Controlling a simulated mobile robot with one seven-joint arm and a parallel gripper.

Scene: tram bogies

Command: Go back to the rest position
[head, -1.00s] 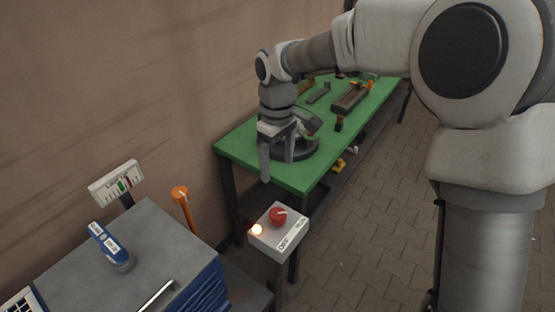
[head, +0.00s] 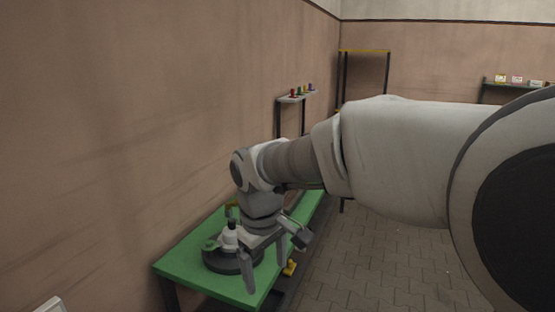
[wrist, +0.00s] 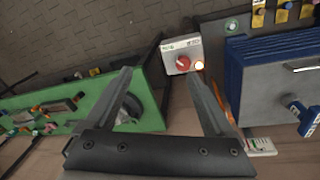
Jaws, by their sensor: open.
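My gripper (head: 264,272) is open with nothing between its fingers. In the head view it hangs at the near end of the green table (head: 185,268), in front of a dark round-based device (head: 218,262) that it partly covers. In the wrist view my gripper (wrist: 160,75) shows both fingers spread wide. A grey control box with a red knob (wrist: 183,61) appears beyond and between the fingertips, apart from them. My arm reaches across the head view from the right.
A wall (head: 150,120) runs close along the table's left side. Paved floor (head: 380,260) is open to the right. A small shelf (head: 297,98) with coloured items stands farther back. The wrist view shows a blue cabinet (wrist: 270,75) at right.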

